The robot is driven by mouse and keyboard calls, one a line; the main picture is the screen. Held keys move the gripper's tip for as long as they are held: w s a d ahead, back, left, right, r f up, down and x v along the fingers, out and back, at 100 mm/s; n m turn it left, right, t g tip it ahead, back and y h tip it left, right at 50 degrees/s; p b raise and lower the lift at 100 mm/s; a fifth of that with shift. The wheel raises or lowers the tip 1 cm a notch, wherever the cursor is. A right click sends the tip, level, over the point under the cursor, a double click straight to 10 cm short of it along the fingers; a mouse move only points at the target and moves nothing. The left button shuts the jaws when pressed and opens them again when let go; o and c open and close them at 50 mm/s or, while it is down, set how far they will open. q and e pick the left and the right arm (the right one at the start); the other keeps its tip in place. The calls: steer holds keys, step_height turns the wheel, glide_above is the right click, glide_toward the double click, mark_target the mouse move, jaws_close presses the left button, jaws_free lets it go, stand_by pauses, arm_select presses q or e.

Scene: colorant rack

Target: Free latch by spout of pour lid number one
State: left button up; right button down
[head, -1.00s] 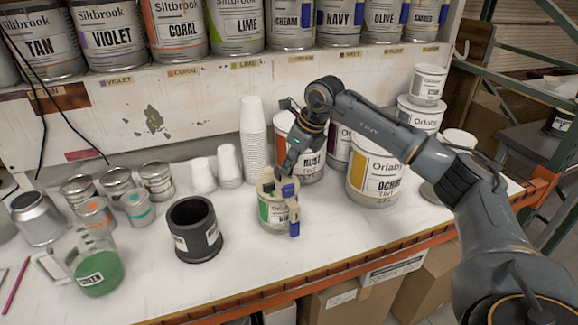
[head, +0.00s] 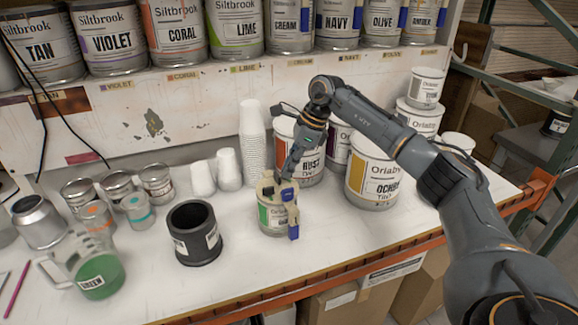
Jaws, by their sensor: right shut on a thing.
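A tin with a green-edged label (head: 266,216) stands upright on the bench. It wears a beige pour lid (head: 267,187) with blue latch parts (head: 288,193) at the top and a blue handle end (head: 294,231) at the right. My right gripper (head: 279,178) reaches down from above and behind, with its tips at the lid's top near the blue part. It is shut on a part of the lid, most likely the latch, but the tips are small and partly hidden. My left gripper is out of view.
A black open cup (head: 194,232) stands left of the tin. Paper cups (head: 253,140) are stacked behind it. Large tins, such as the ochre one (head: 373,175), stand behind and to the right. A green jug (head: 97,272) is at the left. The bench front is clear.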

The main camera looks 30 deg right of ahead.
steer(key=shift+n+g, duration=0.5)
steer(key=shift+n, duration=0.9)
stand_by(0.9)
steer(key=c, duration=1.7)
jaws_free()
steer(key=shift+y, duration=0.3)
steer(key=shift+c, duration=0.2)
steer(key=shift+r, duration=0.1)
steer(key=v, duration=1.2)
